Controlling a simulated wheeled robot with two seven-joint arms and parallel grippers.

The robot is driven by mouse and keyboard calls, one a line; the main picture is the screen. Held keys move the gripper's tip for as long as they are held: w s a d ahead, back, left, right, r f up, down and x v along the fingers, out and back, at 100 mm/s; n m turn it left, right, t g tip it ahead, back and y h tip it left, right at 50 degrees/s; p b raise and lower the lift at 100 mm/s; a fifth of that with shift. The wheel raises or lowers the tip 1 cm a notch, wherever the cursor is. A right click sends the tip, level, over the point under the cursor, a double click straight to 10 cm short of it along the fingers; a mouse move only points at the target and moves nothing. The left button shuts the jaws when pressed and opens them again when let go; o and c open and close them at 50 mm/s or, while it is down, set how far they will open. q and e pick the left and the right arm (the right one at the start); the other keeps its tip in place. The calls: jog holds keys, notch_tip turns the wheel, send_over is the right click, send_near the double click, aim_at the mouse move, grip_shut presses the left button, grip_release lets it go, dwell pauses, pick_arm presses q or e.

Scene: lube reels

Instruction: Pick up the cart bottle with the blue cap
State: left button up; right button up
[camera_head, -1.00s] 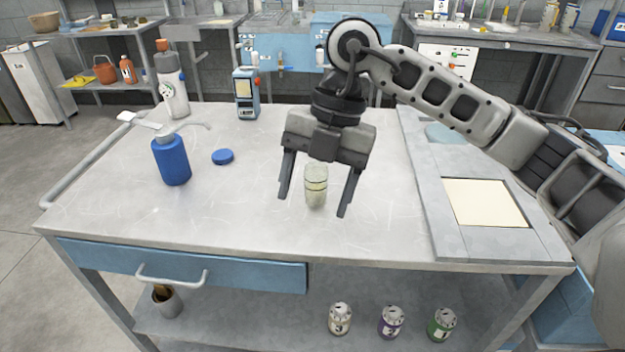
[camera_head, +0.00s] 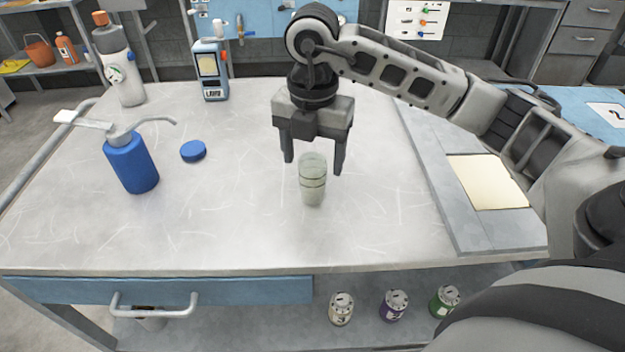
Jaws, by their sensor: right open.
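A blue pump bottle (camera_head: 131,163) with a grey-white pump head stands upright at the left of the metal tabletop (camera_head: 230,225). A loose blue round cap (camera_head: 193,151) lies flat to its right. I see no bottle wearing a blue cap. A small clear container with pale contents (camera_head: 313,188) stands upright mid-table. My right gripper (camera_head: 314,166) is open, pointing down, with its fingers near the container's top on either side in the picture; I cannot tell whether they touch it. It is well right of the blue bottle and cap. My left gripper is out of view.
A white bottle with an orange cap (camera_head: 120,72) and a blue-grey device (camera_head: 209,71) stand at the back left. A raised grey panel with a cream sheet (camera_head: 487,183) lies at the right. Numbered cans (camera_head: 394,306) sit on the lower shelf. The front-left tabletop is clear.

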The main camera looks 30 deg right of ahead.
aim_at(312, 177)
jog(key=shift+w+f+p, duration=0.1)
jog(key=shift+f+p, duration=0.4)
jog(key=shift+f, duration=2.3)
jog(key=c, duration=1.2)
jog(key=shift+o, duration=0.2)
jog(key=shift+r, duration=0.15)
